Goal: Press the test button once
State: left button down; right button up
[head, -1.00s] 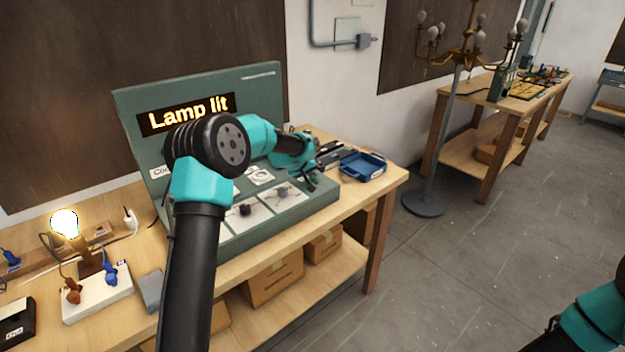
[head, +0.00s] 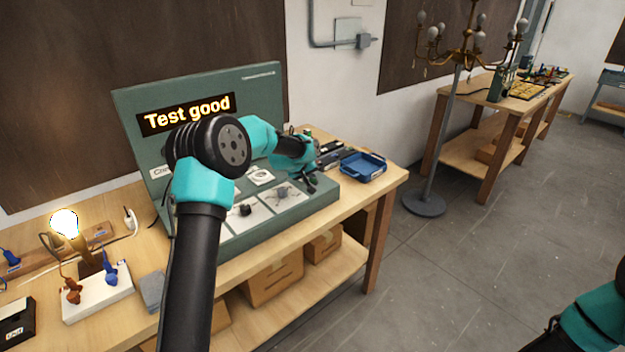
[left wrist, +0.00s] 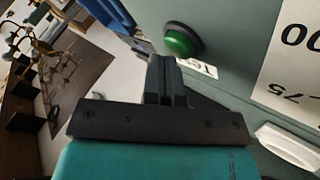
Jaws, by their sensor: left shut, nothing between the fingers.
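The green test button (left wrist: 180,41), in a dark round collar, sits on the grey-green panel in the left wrist view. My left gripper (left wrist: 166,62) is shut and empty, its fingertips close beside the button in that view. I cannot tell whether they touch it. In the head view my left gripper (head: 311,182) is over the right side of the test case (head: 262,92), and I cannot make out the button there. The case's display (head: 187,114) reads "Test good". My right gripper is not in view; part of my right arm shows at the lower right.
A lit bulb (head: 64,223) stands by a white block (head: 97,295) with brown and blue plugs at the left. A blue tray (head: 363,166) lies right of the case. A chandelier stand (head: 424,204) is on the floor beyond the bench.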

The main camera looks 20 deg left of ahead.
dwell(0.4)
pick_arm(q)
jog(key=shift+r, duration=0.75)
jog(key=shift+r, duration=0.1)
jog(key=shift+r, duration=2.45)
